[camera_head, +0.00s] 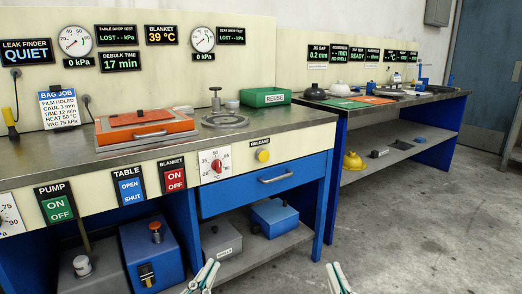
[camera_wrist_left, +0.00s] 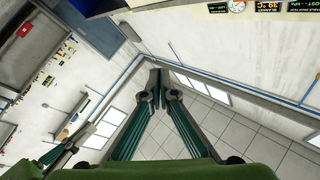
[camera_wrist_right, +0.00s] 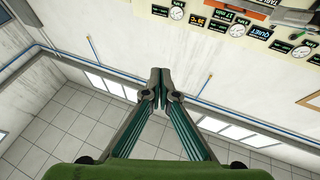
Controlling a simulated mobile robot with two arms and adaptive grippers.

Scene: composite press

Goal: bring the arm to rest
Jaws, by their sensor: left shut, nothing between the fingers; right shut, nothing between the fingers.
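My left gripper (camera_head: 204,276) shows at the bottom of the head view, in front of the bench and apart from it. In the left wrist view its fingers (camera_wrist_left: 160,82) meet at the tips, shut on nothing. My right gripper (camera_head: 338,279) is at the bottom edge of the head view, over the floor to the right of the bench. In the right wrist view its fingers (camera_wrist_right: 160,80) are together and empty. Both arms are mostly hidden below the head view. Nothing touches either gripper.
A steel-topped bench (camera_head: 205,133) with a blue drawer (camera_head: 265,184) stands ahead on the left. An orange framed press (camera_head: 146,130) and a green REUSE box (camera_head: 264,97) sit on it. A second blue bench (camera_head: 400,103) stands at the right. The concrete floor (camera_head: 430,220) is clear.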

